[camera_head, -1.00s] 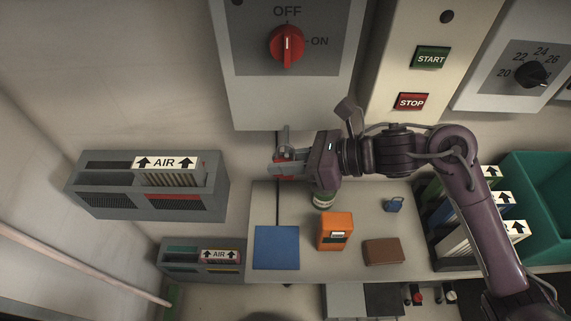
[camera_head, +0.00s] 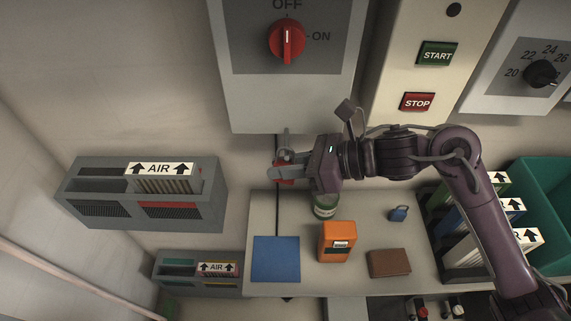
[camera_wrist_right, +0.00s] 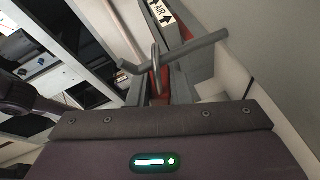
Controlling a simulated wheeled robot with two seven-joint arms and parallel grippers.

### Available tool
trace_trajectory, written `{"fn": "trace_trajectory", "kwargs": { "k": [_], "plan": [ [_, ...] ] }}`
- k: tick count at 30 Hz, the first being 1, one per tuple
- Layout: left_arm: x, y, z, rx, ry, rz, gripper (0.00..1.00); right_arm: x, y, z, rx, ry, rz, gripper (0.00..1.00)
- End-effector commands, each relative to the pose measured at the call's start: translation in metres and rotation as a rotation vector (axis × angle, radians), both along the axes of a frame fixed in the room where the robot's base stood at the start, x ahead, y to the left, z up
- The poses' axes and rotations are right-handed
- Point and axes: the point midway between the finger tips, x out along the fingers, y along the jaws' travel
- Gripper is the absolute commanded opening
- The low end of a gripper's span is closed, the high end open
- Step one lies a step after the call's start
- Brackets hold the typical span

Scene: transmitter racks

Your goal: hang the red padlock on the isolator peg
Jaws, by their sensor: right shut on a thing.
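The red padlock (camera_head: 284,174) is in the jaws of my right gripper (camera_head: 285,172), just below the isolator box (camera_head: 290,104) with its red OFF/ON knob (camera_head: 287,40). In the right wrist view, its metal shackle (camera_wrist_right: 155,62) stands up from the red body (camera_wrist_right: 160,84), between the fingers. A grey peg (camera_wrist_right: 185,52) with a bent end crosses at the shackle there; I cannot tell whether it passes through the loop. In the head view the peg (camera_head: 286,142) shows small above the padlock. My left gripper is not in view.
Below the gripper, a shelf (camera_head: 350,279) holds a green-white can (camera_head: 325,206), an orange device (camera_head: 338,241), a brown wallet (camera_head: 389,263), a blue pad (camera_head: 276,259) and a blue padlock (camera_head: 399,213). Grey AIR units (camera_head: 138,201) stand left; binders (camera_head: 490,221) and a green bin (camera_head: 545,199) stand right.

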Motion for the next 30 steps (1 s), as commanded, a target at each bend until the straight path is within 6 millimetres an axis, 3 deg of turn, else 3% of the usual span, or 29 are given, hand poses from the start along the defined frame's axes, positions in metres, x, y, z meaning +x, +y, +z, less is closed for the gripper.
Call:
{"fn": "trace_trajectory", "kwargs": {
  "k": [9,10,16,25,30],
  "plan": [
    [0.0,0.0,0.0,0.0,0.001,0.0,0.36,0.0,0.0,0.0,0.001,-0.001,0.0,0.0],
    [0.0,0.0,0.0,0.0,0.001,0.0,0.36,0.0,0.0,0.0,0.001,0.0,0.0,0.19],
    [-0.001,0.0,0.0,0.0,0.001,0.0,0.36,0.0,0.0,0.0,0.001,0.0,0.0,0.43],
    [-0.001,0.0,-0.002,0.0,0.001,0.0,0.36,0.0,-0.002,0.0,-0.001,0.0,-0.001,0.43],
    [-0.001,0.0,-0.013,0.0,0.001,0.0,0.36,-0.003,-0.022,0.005,-0.004,-0.006,-0.002,0.43]
  ]
}}
